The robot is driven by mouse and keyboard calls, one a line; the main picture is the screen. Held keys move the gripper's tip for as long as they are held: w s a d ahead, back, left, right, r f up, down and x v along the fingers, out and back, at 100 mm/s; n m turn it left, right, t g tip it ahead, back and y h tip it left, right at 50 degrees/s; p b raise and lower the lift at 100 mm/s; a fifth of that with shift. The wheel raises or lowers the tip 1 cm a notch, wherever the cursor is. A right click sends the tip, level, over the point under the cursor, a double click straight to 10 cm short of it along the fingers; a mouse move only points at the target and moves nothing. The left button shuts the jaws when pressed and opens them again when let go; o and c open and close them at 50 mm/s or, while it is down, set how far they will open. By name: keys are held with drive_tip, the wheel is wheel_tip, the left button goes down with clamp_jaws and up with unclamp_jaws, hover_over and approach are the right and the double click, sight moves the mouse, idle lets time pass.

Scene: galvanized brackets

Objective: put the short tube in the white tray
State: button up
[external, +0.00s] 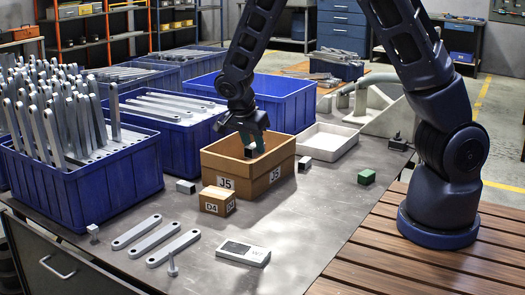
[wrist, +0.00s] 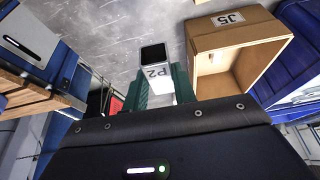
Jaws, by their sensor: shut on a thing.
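My gripper (external: 255,147) hangs at the cardboard box marked J5, and its lower end is partly hidden by the arm and the box. In the wrist view its green fingers (wrist: 158,88) are shut on a pale square piece marked P2 with a dark end, which looks like the short tube (wrist: 156,70). The white tray (external: 346,138) stands flat on the table just right of the J5 box, and its visible inside looks empty. I cannot tell exactly how high the tube is above the table.
The open J5 box (external: 272,180) also shows in the wrist view (wrist: 212,42). A small D4 carton (external: 215,201) stands before it. Blue bins (external: 98,185) fill the left.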

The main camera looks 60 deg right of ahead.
drive_tip(key=w+d, duration=0.8)
drive_tip(key=d, duration=0.5)
hover_over(326, 145)
drive_tip(key=a, duration=0.2)
wheel_tip(326, 145, down, 19)
drive_tip(key=shift+f, duration=0.15)
drive_tip(key=shift+f, duration=0.1)
drive_tip(key=o, duration=1)
